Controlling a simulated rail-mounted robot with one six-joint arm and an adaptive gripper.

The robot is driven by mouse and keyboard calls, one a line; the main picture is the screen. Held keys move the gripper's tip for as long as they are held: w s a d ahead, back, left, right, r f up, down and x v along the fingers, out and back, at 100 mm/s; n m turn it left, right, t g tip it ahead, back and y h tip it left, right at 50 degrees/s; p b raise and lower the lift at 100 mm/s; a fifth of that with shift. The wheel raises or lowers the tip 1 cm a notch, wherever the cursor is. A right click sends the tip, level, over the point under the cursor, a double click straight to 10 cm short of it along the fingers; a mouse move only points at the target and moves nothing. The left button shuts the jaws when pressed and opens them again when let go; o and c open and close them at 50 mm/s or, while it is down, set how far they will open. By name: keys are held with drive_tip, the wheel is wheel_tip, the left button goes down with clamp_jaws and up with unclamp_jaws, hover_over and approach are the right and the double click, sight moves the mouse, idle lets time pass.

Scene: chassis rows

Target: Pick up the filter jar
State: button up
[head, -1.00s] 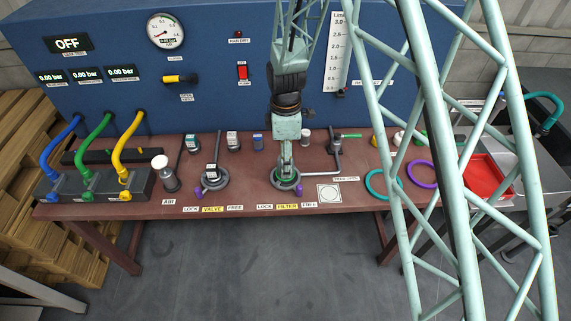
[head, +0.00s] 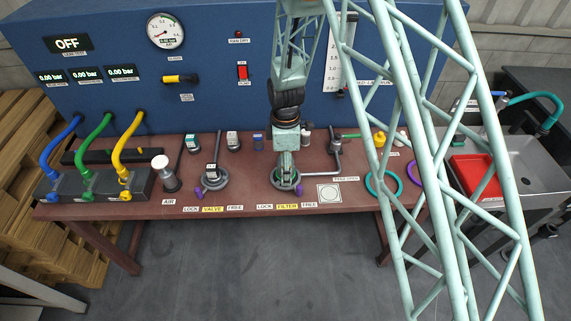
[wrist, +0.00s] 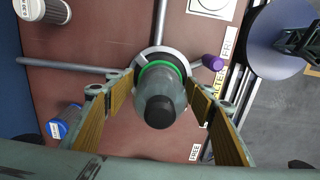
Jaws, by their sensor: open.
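The filter jar (wrist: 160,100) shows in the wrist view as a grey-green body with a dark rounded end and a green ring, set in a round grey collar with lever arms. In the head view its collar (head: 286,185) stands on the bench behind the yellow FILTER label, and the jar is mostly hidden by my gripper. My gripper (wrist: 165,108) is open, with one padded finger on each side of the jar and gaps showing at both sides. In the head view my gripper (head: 285,172) points down at the collar.
A purple knob (wrist: 212,62) sits on a collar lever close to the right finger. A blue-capped canister (wrist: 62,125) and a white-capped one (wrist: 42,10) stand nearby. The VALVE collar (head: 213,180) is to the left. The red tray (head: 476,178) is far right.

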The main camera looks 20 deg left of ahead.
drive_tip(key=c, duration=0.8)
drive_tip(key=shift+r, duration=0.15)
drive_tip(key=shift+r, duration=4.85)
